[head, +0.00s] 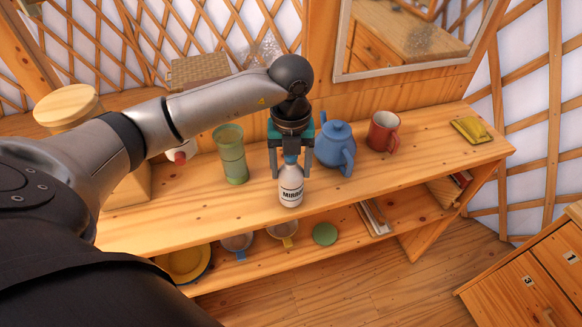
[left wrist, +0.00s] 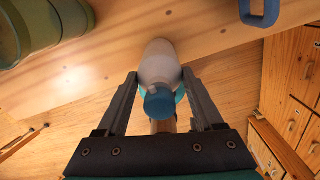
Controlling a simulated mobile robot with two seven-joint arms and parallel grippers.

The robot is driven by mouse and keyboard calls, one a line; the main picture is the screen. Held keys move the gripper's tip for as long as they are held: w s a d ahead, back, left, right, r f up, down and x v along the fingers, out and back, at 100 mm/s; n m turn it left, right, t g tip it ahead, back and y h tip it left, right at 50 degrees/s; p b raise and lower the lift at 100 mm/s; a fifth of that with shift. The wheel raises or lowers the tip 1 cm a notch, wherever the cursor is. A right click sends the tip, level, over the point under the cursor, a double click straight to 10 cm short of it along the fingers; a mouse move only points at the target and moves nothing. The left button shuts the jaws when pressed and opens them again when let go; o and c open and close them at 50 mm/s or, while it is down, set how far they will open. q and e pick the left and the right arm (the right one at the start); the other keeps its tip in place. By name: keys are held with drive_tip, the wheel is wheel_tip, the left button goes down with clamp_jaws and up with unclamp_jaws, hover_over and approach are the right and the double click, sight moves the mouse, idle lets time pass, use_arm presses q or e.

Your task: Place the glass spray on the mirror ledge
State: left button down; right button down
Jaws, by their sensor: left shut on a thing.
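A white bottle with a blue cap (head: 291,188) and dark lettering, too small to read fully, fits the glass spray. My left gripper (head: 291,172) points down and is shut on it around the neck. The bottle is upright near the bench's front edge; I cannot tell whether its base touches the wood. In the left wrist view the bottle (left wrist: 158,66) lies between the fingers of my left gripper (left wrist: 160,98). The mirror (head: 375,73) hangs on the wall at the upper right; its lower frame edge shows, but I cannot make out a separate ledge. My right gripper is out of view.
The wooden bench (head: 400,182) carries a green canister (head: 231,155) left of the bottle, a blue teapot (head: 335,145) close to its right, a red mug (head: 383,131) and a yellow packet (head: 471,130). Dishes stand on the lower shelf (head: 330,215). Drawers (head: 535,285) are at lower right.

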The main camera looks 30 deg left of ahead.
use_arm(q)
drive_tip(key=shift+f, duration=0.2)
drive_tip(key=shift+f, duration=0.1)
unclamp_jaws()
wheel_tip(320, 180, up, 12)
drive_tip(key=shift+r, duration=0.15)
idle(0.5)
